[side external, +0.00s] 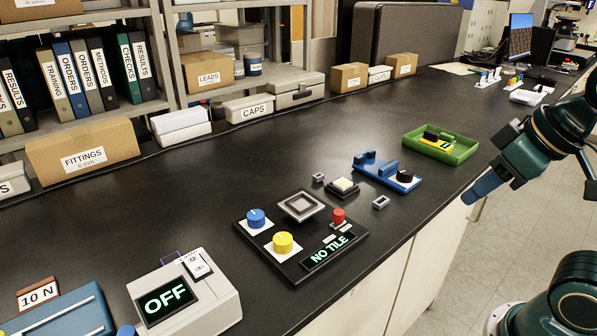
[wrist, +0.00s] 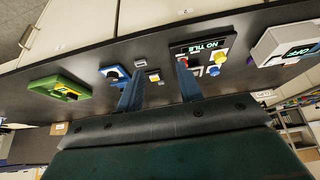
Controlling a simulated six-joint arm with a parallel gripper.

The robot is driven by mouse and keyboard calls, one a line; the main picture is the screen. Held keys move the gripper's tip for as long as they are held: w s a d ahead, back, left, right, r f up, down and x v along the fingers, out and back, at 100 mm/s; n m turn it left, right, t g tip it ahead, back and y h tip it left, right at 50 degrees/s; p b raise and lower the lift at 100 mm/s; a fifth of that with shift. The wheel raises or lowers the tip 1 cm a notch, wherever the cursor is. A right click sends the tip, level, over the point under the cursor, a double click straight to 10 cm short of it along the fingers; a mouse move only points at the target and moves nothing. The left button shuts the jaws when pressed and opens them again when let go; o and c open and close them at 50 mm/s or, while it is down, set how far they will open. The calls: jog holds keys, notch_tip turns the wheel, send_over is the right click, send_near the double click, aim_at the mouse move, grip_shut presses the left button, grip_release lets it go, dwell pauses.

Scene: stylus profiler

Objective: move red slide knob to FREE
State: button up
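The red slide knob (side external: 338,216) stands upright at the right side of a black panel (side external: 263,262), with small white labels beside it that are too small to read. The panel's display (side external: 328,251) reads NO TILE. A blue knob (side external: 257,218), a yellow knob (side external: 283,243) and a square grey plate (side external: 301,205) are also on it. My gripper (side external: 484,190) is in the air to the right of the panel, well apart from the knob. In the wrist view my gripper (wrist: 158,85) shows two blue fingers spread apart with nothing held between them.
A box with an OFF display (side external: 167,299) is at the front left. Shelves with binders and boxes line the back. Bare black bench (side external: 230,170) lies between.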

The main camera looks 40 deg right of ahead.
jog(key=shift+o, duration=0.7)
jog(key=shift+w+r, duration=0.1)
jog(key=n+g, duration=0.3)
jog(key=g, duration=0.3)
send_over(338, 212)
jog(key=f, duration=0.2)
jog(key=shift+r, duration=0.25)
jog(key=shift+f, duration=0.15)
notch_tip(338, 212, down, 14)
jog(key=shift+r, duration=0.25)
